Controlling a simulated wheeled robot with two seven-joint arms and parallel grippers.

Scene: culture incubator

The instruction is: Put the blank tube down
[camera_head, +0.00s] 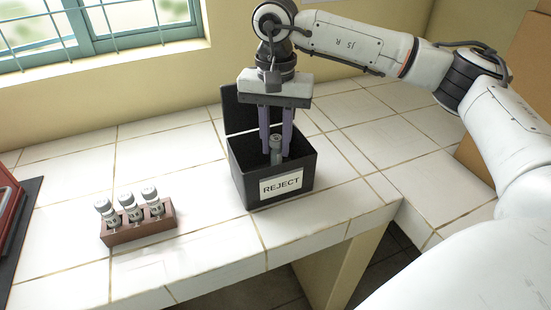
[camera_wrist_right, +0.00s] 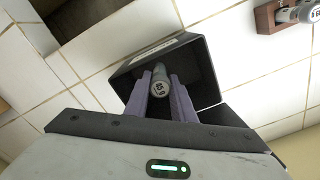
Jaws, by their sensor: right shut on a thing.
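My right gripper (camera_head: 275,150) points down into the open black box labelled REJECT (camera_head: 238,178) from above. It is shut on a grey-capped tube (camera_head: 276,142), which stands roughly upright between the purple fingers, its lower part hidden inside the box. In the right wrist view the tube's cap (camera_wrist_right: 159,88) shows between the fingertips (camera_wrist_right: 160,82), within the box walls (camera_wrist_right: 202,62). Whether the tube touches the box floor cannot be told. My left gripper is not in view.
A brown wooden rack (camera_head: 143,232) with three capped tubes stands on the white tiled counter (camera_head: 200,265) to the left. A red object (camera_head: 8,215) on a dark mat is at the far left edge. The box's lid stands open at its back. The counter between rack and box is clear.

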